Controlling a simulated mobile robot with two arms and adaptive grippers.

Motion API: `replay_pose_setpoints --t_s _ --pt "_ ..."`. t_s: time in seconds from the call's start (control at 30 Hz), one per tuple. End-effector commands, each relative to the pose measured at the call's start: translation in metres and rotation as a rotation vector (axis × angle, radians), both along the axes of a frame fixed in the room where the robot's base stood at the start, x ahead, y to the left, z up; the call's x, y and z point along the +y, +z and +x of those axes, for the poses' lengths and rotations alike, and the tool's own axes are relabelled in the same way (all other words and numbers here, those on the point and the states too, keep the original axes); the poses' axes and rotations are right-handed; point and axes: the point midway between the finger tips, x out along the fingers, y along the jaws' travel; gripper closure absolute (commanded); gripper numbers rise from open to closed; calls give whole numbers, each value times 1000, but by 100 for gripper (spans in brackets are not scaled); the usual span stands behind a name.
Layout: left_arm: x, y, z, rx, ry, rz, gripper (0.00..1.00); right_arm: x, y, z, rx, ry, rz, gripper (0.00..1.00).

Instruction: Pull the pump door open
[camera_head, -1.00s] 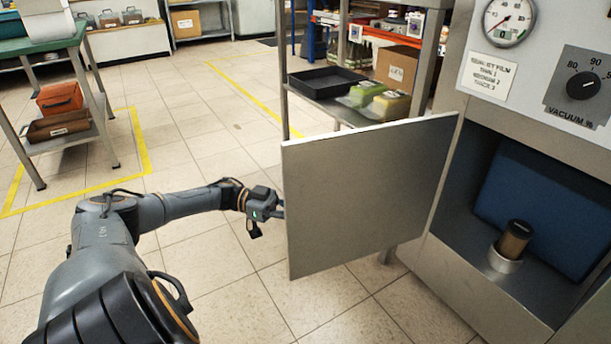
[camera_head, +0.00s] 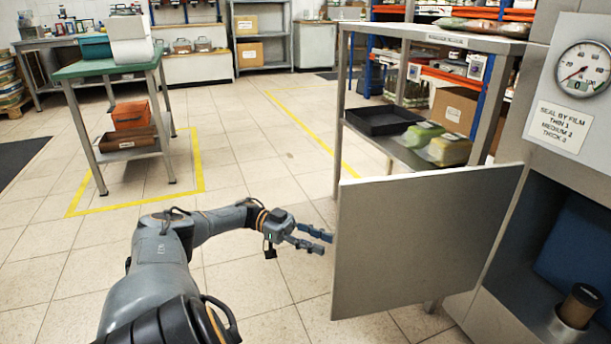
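The pump door (camera_head: 425,240), a flat grey metal panel, stands swung wide open, out from the left side of the pump cabinet (camera_head: 492,318). My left gripper (camera_head: 328,242) is just left of the door's free edge, with its two fingers spread and nothing between them. It appears apart from the door. Inside the open cabinet, a dark-lidded jar (camera_head: 580,305) stands in a metal cup in front of a blue panel (camera_head: 578,250). My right gripper is not in view.
A metal shelf table (camera_head: 440,38) with a black tray (camera_head: 383,121) and green-topped packs stands behind the door. A green-topped table (camera_head: 85,68) with an orange box stands at left. The tiled floor between them is clear.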

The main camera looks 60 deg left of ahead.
Motion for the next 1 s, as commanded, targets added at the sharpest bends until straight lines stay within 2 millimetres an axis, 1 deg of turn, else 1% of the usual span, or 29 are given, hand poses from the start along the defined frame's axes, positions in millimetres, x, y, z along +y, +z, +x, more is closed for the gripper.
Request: replay_pose_setpoints --t_s 0.03,0.1,0.33,0.53,1.0 --pt "8 0 -3 -1 4 0 66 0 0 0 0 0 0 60" --pt "17 0 -8 -1 4 0 66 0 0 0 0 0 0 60" --pt "31 0 -17 0 1 0 66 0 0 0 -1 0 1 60" --pt "34 0 -19 2 0 -1 66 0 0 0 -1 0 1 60" --pt "33 0 -19 2 0 -1 66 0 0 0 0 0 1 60"
